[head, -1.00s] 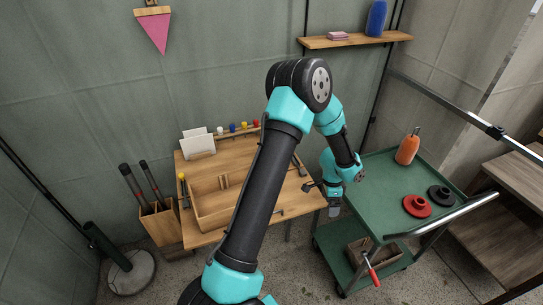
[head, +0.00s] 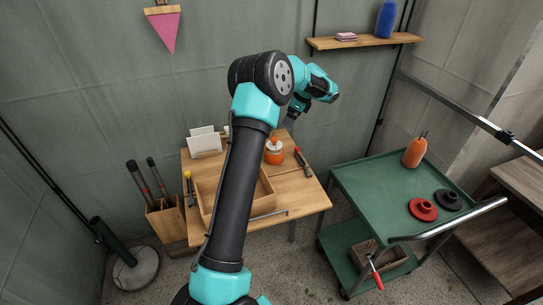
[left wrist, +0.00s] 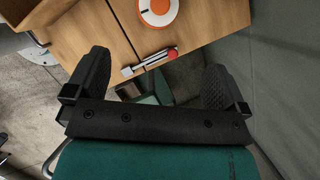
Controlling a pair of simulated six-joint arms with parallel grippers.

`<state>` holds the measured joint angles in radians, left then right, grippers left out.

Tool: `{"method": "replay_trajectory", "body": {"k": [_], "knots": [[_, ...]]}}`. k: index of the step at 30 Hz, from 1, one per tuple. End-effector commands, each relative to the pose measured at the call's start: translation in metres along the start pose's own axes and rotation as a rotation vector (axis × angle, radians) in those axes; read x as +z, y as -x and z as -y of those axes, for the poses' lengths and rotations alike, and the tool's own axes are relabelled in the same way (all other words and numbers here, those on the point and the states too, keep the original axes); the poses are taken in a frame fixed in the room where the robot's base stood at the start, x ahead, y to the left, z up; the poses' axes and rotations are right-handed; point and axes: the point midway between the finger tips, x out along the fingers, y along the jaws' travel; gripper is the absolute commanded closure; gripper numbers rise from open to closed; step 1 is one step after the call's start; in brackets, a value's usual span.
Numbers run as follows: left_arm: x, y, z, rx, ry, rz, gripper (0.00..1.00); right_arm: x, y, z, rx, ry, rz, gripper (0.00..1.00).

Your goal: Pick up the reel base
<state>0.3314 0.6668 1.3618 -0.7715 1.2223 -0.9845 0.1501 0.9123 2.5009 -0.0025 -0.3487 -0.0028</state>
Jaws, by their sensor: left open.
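No part is labelled as the reel base. A red flanged disc with a raised hub (head: 423,209) and a similar black one (head: 449,199) lie side by side on the green trolley's top. An orange round thing with a white top (head: 274,153) stands on the wooden table. It also shows from above in the left wrist view (left wrist: 158,10). My left gripper (head: 291,119) is raised near the table's back right, small and partly hidden in the head view. In the left wrist view its fingers (left wrist: 158,62) are wide apart and empty. My right gripper is not in view.
The wooden table (head: 308,193) holds a wooden tray, white cards and a red-ended tool (head: 302,161). The green trolley (head: 365,190) carries an orange bottle (head: 415,151), with a crate (head: 390,264) below. A shelf (head: 365,41) is on the back wall.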

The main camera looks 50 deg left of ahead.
Motion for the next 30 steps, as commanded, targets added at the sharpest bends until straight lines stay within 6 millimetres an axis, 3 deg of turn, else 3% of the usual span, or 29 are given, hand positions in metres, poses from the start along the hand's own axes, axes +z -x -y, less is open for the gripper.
{"method": "replay_trajectory", "body": {"k": [7,11,30], "knots": [[-0.001,-0.004,-0.001,0.001,0.0,-0.001,0.0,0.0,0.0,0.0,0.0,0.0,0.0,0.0],[-0.001,-0.017,-0.001,0.003,0.0,-0.001,0.0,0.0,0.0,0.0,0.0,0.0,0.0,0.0],[-0.001,-0.118,-0.001,0.002,0.001,-0.002,0.0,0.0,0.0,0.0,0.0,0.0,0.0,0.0]]}}
